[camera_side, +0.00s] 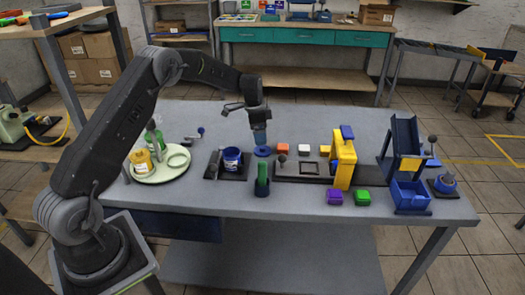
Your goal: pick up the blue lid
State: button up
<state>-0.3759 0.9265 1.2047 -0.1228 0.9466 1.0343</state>
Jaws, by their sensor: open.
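A blue round lid (263,151) lies on the grey table, near its middle. My gripper (260,142) points down right above it, with bluish fingers that end close to the lid. The jaws are open, and the lid still rests at table level. Whether the fingertips touch the lid is too small to tell. A dark blue pot (232,159) with a pale label stands to the left.
A pale round tray (157,177) holds a yellow jar (141,161) and green bottle. Right of my gripper stand a yellow frame (343,164) and a blue bin (410,194). Purple (334,197) and green (362,197) blocks lie in front.

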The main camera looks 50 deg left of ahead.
aim_at(262, 147)
jog(key=shift+w+d+f, duration=0.1)
jog(key=shift+d+f, duration=0.05)
jog(key=shift+f, duration=0.85)
jog(key=shift+w+d+f, duration=0.1)
jog(key=shift+w+f, duration=0.05)
jog(key=shift+f, duration=0.9)
jog(key=shift+w+d+f, duration=0.1)
jog(key=shift+d+f, duration=0.05)
jog(key=shift+f, duration=0.85)
jog(key=c, duration=0.8)
